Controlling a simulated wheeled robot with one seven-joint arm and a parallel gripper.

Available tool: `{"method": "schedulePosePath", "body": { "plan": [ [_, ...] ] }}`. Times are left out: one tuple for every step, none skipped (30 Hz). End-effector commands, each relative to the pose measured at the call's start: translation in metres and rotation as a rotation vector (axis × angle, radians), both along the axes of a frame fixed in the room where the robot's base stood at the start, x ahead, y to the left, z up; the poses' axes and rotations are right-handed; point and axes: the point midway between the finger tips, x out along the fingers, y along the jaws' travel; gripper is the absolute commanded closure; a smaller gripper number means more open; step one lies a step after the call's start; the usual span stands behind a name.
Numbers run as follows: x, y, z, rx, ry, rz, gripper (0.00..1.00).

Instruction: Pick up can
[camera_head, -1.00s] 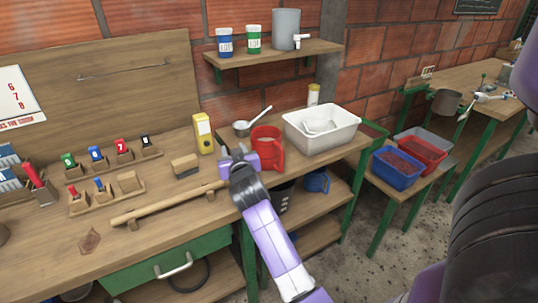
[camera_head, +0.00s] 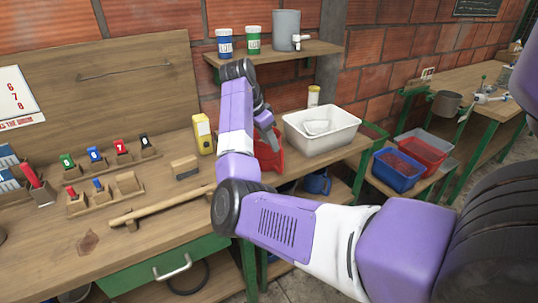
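A red handled can (camera_head: 267,155) stands on the workbench, left of the white basin; my arm hides much of it. My gripper (camera_head: 272,140) points down in front of the red can, and from this side I cannot tell whether its fingers are apart or whether they touch the can. Two smaller labelled cans with white lids, one blue (camera_head: 225,43) and one green (camera_head: 253,40), stand upright on the wall shelf, above and apart from my gripper. A grey pot with a tap (camera_head: 286,30) stands beside them.
The white basin (camera_head: 340,137) holds a white scoop. The wall shelf (camera_head: 312,50) overhangs the bench. Blue and red bins (camera_head: 397,170) stand at the right.

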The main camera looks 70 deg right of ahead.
Motion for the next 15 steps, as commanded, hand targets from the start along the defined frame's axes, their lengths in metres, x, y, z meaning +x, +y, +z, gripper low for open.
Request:
{"method": "schedulePosePath", "body": {
  "plan": [
    [-0.003, -0.002, -0.008, 0.004, 0.003, -0.001, 0.60],
    [-0.004, -0.003, -0.013, 0.004, 0.004, 0.000, 0.60],
    [-0.006, -0.005, -0.020, 0.004, 0.004, 0.001, 0.60],
    [-0.007, -0.007, -0.025, 0.003, 0.004, 0.000, 0.60],
    [-0.008, -0.009, -0.029, 0.003, 0.004, 0.000, 0.60],
    [-0.010, -0.011, -0.035, 0.002, 0.002, 0.000, 0.60],
    [-0.011, -0.012, -0.039, 0.001, 0.003, 0.000, 0.60],
    [-0.012, -0.013, -0.043, 0.002, 0.003, 0.001, 0.60],
    [-0.013, -0.015, -0.047, 0.002, 0.002, 0.001, 0.60],
    [-0.013, -0.016, -0.050, 0.000, 0.002, 0.001, 0.60],
    [-0.014, -0.017, -0.052, 0.000, 0.001, 0.002, 0.60],
    [-0.014, -0.017, -0.054, 0.000, 0.001, 0.002, 0.60],
    [-0.014, -0.018, -0.055, 0.000, 0.001, 0.002, 0.60],
    [-0.015, -0.018, -0.056, 0.000, 0.001, 0.002, 0.60],
    [-0.016, -0.019, -0.058, 0.000, 0.001, 0.002, 0.60]
  ]
}}
